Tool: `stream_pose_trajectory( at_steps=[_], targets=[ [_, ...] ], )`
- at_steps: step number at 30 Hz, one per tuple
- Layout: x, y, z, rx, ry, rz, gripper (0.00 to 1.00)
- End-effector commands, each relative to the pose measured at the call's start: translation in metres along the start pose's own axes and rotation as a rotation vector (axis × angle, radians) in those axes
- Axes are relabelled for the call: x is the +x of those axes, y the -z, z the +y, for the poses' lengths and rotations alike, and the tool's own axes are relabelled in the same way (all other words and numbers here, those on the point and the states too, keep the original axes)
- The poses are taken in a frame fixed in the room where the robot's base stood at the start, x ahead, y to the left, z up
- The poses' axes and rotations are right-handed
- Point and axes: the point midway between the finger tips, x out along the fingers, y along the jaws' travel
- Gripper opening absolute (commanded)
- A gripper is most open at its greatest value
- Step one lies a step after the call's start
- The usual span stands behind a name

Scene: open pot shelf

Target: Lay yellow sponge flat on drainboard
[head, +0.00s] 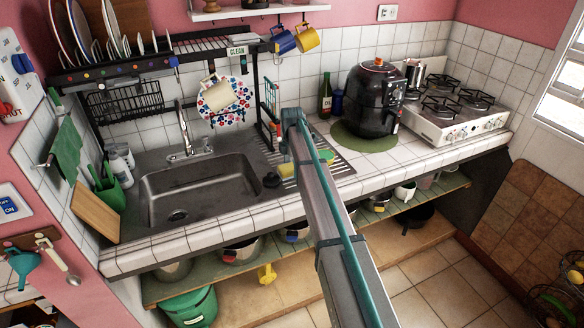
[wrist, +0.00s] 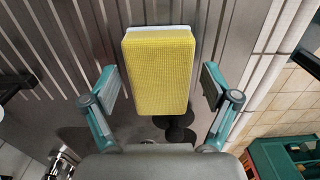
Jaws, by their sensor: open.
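The yellow sponge (wrist: 158,68) fills the middle of the wrist view, its broad yellow face towards the camera and a pale strip along its far edge. It is over the ridged drainboard (wrist: 60,30); I cannot tell whether it lies flat or stands on end. My gripper (wrist: 157,90) is open, with one finger on each side of the sponge and visible gaps between. In the head view the sponge (head: 286,170) shows as a small yellow patch beside my arm, on the drainboard (head: 340,167) right of the sink.
The sink (head: 205,185) lies left of the drainboard. A dark round object (head: 271,180) is close to the sponge, and a green item (head: 326,156) is right of my arm. A black air fryer (head: 376,98) and a stove (head: 455,112) stand further right. The dish rack (head: 165,62) hangs above.

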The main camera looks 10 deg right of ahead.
Motion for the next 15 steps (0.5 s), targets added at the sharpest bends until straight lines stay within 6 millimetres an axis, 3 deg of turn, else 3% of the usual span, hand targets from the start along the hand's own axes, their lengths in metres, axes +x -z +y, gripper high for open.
stream_pose_trajectory(
  at_steps=[8, 15],
  targets=[
    [-0.005, 0.0, 0.0, 0.0, -0.001, 0.0, 0.86],
    [-0.038, 0.0, 0.001, 0.0, -0.004, -0.001, 0.86]
  ],
)
